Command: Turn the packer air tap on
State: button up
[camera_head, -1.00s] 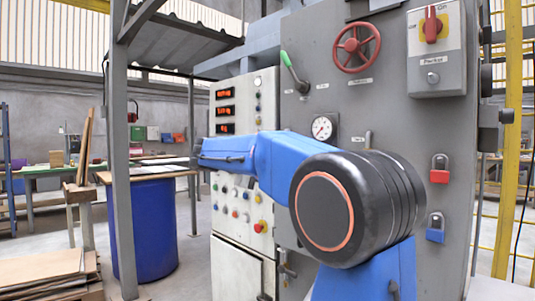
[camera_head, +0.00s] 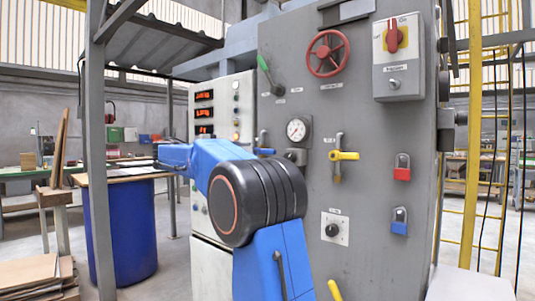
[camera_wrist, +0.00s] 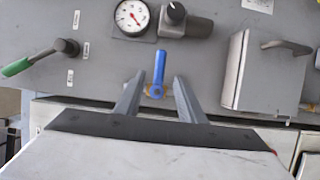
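A tap with a blue lever (camera_head: 265,151) is on the grey panel, left of the pressure gauge (camera_head: 298,130). Its lever lies level, across its upright pipe. A tap with a yellow lever (camera_head: 343,156), also level across its pipe, is right of the gauge. Their labels are too small to read. In the wrist view the picture is turned sideways, and the blue lever (camera_wrist: 159,68) shows between the fingers of my gripper (camera_wrist: 158,76). My gripper is open, with a gap on each side of the lever. I cannot tell its depth from the panel. It is not clearly visible in the head view.
A green-handled lever (camera_wrist: 20,66) and a black regulator knob (camera_wrist: 175,12) are near my gripper. A grey box (camera_wrist: 265,75) with a handle protrudes at right in the wrist view. A red handwheel (camera_head: 330,53), red switch (camera_head: 394,36) and two padlocks are farther right on the panel.

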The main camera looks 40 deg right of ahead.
aim_at(266, 152)
jog(key=x, duration=1)
jog(key=shift+s+d, duration=0.1)
jog(key=shift+d, duration=0.2)
grip_shut()
